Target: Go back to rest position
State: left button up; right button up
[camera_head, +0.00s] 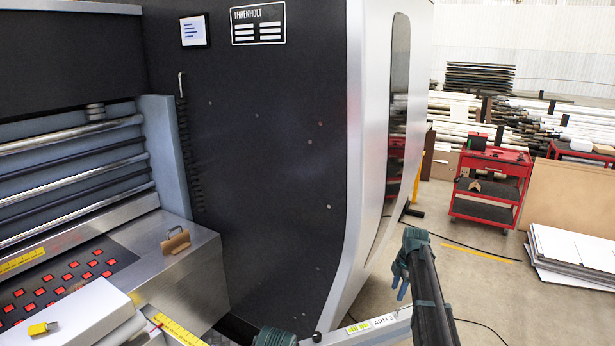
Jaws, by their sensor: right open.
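My right gripper (402,284) hangs at the lower middle right, in front of the light metal edge of the printer slotter machine (270,150). Its blue fingers point down, apart from the machine and holding nothing that I can see. My dark arm link beside it partly covers it, so the finger gap is hard to see. I cannot make out my left gripper in this view.
At the left are rollers (75,168), a metal ledge with a brown handle (175,240), and a panel of red squares (70,285). A yellow object (42,328) lies on a white surface. A red cart (490,185) and stacked sheets (572,250) stand on open floor at the right.

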jog(key=s+a+m, duration=0.5)
jog(key=s+a, duration=0.4)
jog(key=s, duration=0.3)
jog(key=s+a+m+g+h, duration=0.1)
jog(key=s+a+m, duration=0.4)
jog(key=s+a, duration=0.4)
jog(key=s+a+m, duration=0.5)
jog(key=s+a, duration=0.5)
jog(key=s, duration=0.6)
jog(key=shift+g+h, duration=0.4)
jog(key=shift+a, duration=0.15)
